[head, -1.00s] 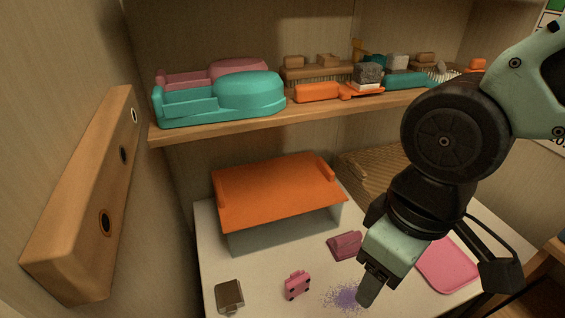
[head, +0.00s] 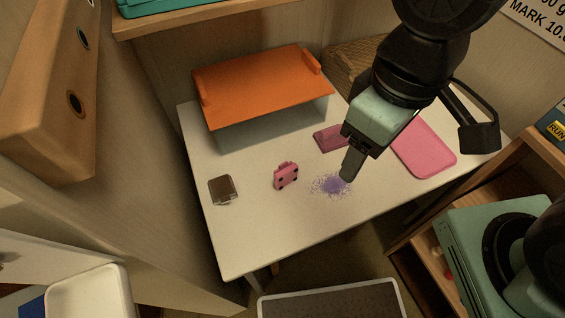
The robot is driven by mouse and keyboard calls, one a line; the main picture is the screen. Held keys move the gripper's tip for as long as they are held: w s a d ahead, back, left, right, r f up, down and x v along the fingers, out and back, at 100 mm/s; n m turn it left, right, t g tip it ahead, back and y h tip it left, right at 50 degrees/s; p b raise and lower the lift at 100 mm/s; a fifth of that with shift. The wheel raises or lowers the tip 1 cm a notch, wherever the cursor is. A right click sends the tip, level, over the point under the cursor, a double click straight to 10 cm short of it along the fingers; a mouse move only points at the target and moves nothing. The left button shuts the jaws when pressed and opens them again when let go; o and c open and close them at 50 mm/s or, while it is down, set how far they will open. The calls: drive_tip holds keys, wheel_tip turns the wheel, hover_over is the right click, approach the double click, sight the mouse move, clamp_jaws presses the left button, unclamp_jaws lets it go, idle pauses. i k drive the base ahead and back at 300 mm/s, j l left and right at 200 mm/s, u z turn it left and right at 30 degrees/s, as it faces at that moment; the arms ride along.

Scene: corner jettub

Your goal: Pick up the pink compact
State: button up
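A small pink case (head: 286,176) with dark spots stands on the white table, left of a patch of purple speckles; it looks most like the pink compact, though I cannot be sure. A darker pink block-like object (head: 331,138) lies behind and to its right. My gripper (head: 349,168) points down over the table, right of the small pink case and apart from it, near the speckles. It is seen side-on, so its opening is hidden. Nothing shows in it.
An orange-topped stand (head: 262,82) is at the table's back left. A pink tray (head: 424,148) lies at the right, a dark brown square item (head: 222,189) at the left. The front of the table is clear. A wooden shelf unit (head: 440,225) stands at right.

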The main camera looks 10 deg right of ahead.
sight(288, 174)
drive_tip(key=k+l, duration=0.2)
drive_tip(key=k, duration=0.3)
drive_tip(key=k+u, duration=0.1)
drive_tip(key=u, duration=1.5)
